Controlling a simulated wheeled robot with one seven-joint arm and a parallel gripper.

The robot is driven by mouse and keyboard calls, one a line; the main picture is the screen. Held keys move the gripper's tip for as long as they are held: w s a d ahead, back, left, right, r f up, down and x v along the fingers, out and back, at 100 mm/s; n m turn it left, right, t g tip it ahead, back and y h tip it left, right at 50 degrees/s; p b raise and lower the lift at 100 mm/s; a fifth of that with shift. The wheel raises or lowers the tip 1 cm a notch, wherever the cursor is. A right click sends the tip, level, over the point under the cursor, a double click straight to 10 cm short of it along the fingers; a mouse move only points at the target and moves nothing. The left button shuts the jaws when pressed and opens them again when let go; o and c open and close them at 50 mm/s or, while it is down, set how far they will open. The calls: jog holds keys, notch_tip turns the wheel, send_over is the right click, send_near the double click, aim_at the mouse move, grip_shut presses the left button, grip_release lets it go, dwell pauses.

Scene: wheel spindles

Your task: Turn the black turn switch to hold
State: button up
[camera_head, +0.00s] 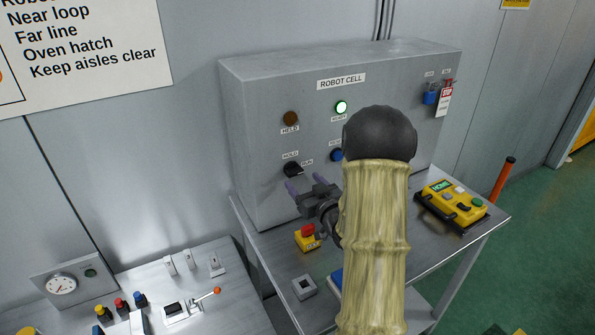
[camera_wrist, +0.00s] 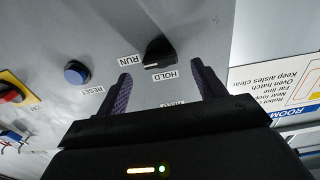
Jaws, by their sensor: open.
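The black turn switch (camera_head: 292,169) is on the front of the grey ROBOT CELL cabinet, between the labels HOLD, above it, and RUN, to its right. It also shows in the wrist view (camera_wrist: 160,50), which is upside down. I cannot tell for sure which label its handle points to. My gripper (camera_head: 306,183) is open and empty, a short way in front of the switch and slightly below it. In the wrist view the switch appears between the two purple fingertips (camera_wrist: 160,72), beyond them and apparently untouched.
The READY lamp (camera_head: 341,107) glows green; the HELD lamp (camera_head: 290,118) is dark amber. A blue RESET button (camera_wrist: 77,72) is beside the switch. Below stand a red-and-yellow button box (camera_head: 307,238) and a yellow pendant (camera_head: 452,202). A blue padlock (camera_head: 430,96) hangs at the cabinet's right.

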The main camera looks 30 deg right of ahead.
aim_at(296, 175)
jog(key=w+p, duration=0.1)
jog(key=w, duration=0.3)
jog(key=shift+w+a, duration=0.1)
jog(key=shift+a, duration=0.05)
jog(key=shift+w, duration=0.3)
jog(key=shift+s, duration=0.15)
jog(key=c, duration=0.6)
jog(key=shift+f, duration=0.1)
jog(key=c, duration=0.4)
